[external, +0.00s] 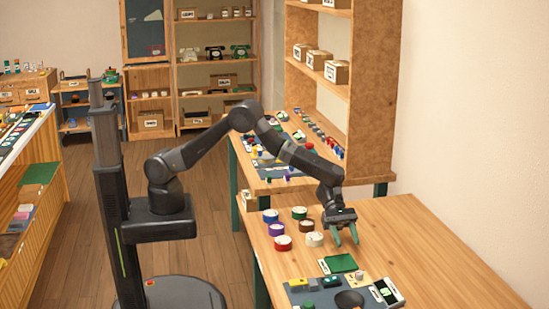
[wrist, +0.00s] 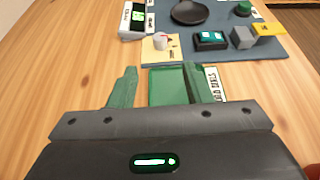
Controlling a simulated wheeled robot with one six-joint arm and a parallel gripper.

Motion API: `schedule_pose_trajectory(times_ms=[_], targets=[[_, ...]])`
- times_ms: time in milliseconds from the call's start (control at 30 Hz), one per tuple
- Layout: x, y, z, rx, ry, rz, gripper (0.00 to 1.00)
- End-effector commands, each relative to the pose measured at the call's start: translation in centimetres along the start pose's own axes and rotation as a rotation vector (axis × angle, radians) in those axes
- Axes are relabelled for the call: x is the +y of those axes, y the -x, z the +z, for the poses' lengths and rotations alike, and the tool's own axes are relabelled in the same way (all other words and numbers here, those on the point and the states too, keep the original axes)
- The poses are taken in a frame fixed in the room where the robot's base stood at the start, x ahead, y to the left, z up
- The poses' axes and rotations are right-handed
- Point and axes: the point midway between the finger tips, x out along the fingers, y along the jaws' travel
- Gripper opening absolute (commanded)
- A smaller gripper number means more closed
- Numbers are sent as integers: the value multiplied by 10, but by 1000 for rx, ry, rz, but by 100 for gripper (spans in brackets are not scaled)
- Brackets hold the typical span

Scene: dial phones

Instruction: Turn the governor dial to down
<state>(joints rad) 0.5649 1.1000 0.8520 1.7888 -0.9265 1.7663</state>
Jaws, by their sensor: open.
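A small white knob on a tan plate (wrist: 160,41) sits at the near edge of a blue-grey mat in the wrist view; it also shows in the external view (external: 359,276). It appears to be the governor dial, but its label is too small to read and its pointing direction is unclear. My gripper (wrist: 159,70) is open and empty, its two green fingers apart and pointing toward the mat. In the external view my gripper (external: 346,238) hangs above the wooden table, short of the mat and apart from the knob.
A green tray (wrist: 166,88) with a white label lies between my fingers' view and the mat. The mat (wrist: 215,50) also holds a black dish (wrist: 190,11), a white device with a green screen (wrist: 133,20) and coloured blocks. Several round coloured pucks (external: 283,243) stand left of my gripper.

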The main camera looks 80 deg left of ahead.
Motion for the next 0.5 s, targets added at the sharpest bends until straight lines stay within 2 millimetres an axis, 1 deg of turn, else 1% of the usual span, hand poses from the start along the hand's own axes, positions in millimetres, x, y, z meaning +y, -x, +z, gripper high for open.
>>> schedule_pose_trajectory(times_ms=[33,300,400,500], targets=[[-2,-11,1,0,0,-4,45],[-2,-69,1,0,2,-2,45],[-1,-87,1,0,2,-2,45],[0,-101,1,0,2,0,45]])
